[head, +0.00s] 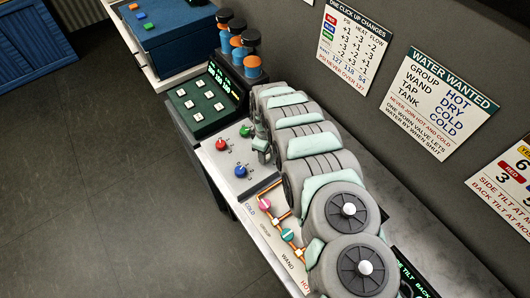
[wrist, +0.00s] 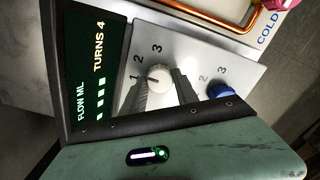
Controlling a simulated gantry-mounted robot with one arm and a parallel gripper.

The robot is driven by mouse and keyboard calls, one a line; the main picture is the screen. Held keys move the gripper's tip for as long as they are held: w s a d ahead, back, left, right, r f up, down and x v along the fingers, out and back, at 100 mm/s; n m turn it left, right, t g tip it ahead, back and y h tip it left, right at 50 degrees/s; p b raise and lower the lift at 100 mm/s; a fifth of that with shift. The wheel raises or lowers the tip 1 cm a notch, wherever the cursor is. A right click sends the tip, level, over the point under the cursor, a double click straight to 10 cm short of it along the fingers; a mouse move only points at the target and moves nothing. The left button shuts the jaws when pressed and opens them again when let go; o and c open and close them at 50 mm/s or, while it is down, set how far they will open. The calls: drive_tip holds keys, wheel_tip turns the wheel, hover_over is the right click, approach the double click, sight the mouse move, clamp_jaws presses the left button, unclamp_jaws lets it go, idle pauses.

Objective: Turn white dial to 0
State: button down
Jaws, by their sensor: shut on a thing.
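The white dial (wrist: 158,76) sits on a pale metal panel in the wrist view, with the numbers 1, 2 and 3 printed around it. The 1 is just left of the dial, the 3 above it. A small mark on the dial seems to face the 1, but it is too small to be sure. My gripper (wrist: 160,84) has its two dark fingers shut on the white dial, one on each side. In the head view my gripper (head: 262,146) is at the dial panel and hides the white dial. Any 0 mark is hidden or unreadable.
A blue dial (wrist: 219,92) is close to the right finger. Red (head: 221,144) and green (head: 246,130) dials share the panel. A dark display (wrist: 92,75) reads TURNS 4 and FLOW ML. Copper pipes with coloured valves (head: 287,235) lie nearer the front.

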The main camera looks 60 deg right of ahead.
drive_tip(key=n, duration=1.4)
idle(0.4)
drive_tip(key=c, duration=0.9)
unclamp_jaws()
drive_tip(key=shift+c, duration=0.2)
wheel_tip(320, 180, up, 11)
drive_tip(key=b, duration=0.1)
